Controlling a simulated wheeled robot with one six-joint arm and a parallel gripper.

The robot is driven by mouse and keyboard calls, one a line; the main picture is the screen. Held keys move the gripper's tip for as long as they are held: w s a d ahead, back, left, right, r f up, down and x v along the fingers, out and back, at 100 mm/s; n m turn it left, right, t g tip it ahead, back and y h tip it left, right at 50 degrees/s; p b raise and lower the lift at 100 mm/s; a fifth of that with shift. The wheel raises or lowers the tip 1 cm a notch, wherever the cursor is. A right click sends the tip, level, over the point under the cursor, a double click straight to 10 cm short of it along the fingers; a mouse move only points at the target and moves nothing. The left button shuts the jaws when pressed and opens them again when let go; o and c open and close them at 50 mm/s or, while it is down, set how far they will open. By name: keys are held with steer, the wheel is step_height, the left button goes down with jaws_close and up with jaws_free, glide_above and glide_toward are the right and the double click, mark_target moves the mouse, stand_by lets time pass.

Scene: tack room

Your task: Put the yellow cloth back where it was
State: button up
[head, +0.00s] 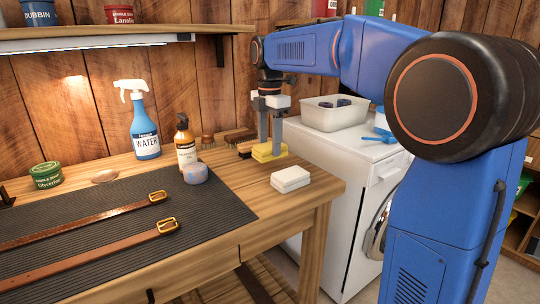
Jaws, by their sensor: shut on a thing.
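The yellow cloth (269,152) is a small folded block at the right end of the wooden workbench. My gripper (271,140) points straight down with its fingers shut on the cloth. The cloth is at or just above the bench top; I cannot tell whether it touches the wood. A white folded cloth or block (290,179) lies in front of it, nearer the bench's corner.
Brushes (240,136) lie behind my gripper. A white washing machine (350,160) carries a tub (335,116) to the right. A blue spray bottle (144,125) stands at the back.

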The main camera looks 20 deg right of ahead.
mark_target(269, 146)
steer(key=shift+a+f, duration=0.1)
steer(key=shift+f, duration=1.85)
steer(key=shift+f, duration=0.1)
steer(key=o, duration=1.1)
step_height(269, 146, up, 12)
steer(key=shift+r, duration=0.1)
steer(key=shift+s, duration=0.1)
